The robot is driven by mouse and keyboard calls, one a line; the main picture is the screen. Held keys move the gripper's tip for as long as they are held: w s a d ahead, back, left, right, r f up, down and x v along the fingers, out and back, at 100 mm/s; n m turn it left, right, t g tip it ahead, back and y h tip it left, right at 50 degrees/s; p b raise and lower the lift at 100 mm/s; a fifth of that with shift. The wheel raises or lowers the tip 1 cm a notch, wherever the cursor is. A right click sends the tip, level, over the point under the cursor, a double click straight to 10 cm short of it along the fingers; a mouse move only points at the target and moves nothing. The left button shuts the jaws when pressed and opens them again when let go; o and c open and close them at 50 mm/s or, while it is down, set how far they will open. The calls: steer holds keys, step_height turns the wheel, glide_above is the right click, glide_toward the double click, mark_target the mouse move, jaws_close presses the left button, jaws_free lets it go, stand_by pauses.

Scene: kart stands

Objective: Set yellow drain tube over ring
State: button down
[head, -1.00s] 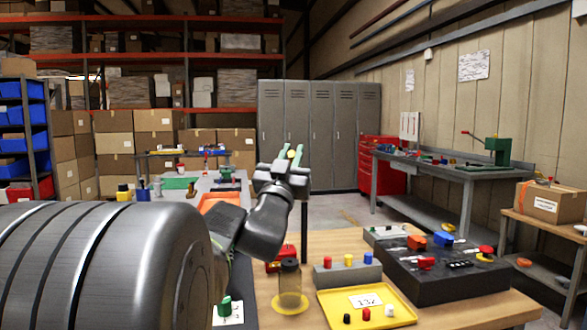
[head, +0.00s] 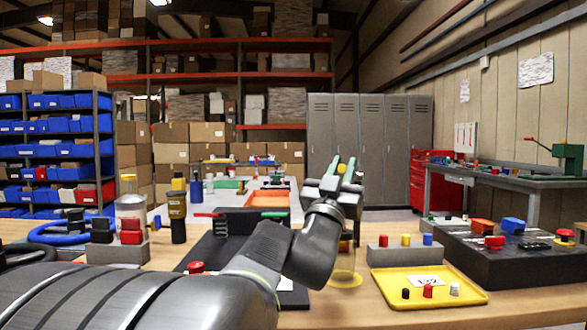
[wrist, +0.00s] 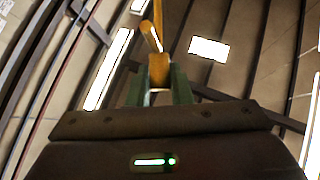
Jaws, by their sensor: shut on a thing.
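My gripper (head: 340,172) is raised above the bench, its green fingers pointing up. It is shut on the yellow drain tube (head: 342,168). In the wrist view the yellow tube (wrist: 159,70) stands between the green fingers (wrist: 155,85), with a thin part rising from it and a short piece angled beside that. The tube is clear of the bench. I cannot make out for certain which thing is the ring. A yellow round base (head: 345,279) sits on the bench behind my forearm, under a dark bottle that my arm largely hides.
A black plate (head: 212,253) lies mid-bench, partly behind my arm. A clear bottle (head: 131,215), a dark yellow-topped bottle (head: 177,217) and a blue hose (head: 62,231) stand left. A grey button block (head: 405,254), yellow tray (head: 387,290) and dark panel (head: 520,262) are right.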

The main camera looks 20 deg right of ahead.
steer(key=shift+f+b, duration=0.8)
steer(key=shift+f, duration=0.7)
steer(key=c, duration=1.4)
jaws_free()
steer(key=shift+s, duration=0.1)
steer(key=shift+o, duration=0.2)
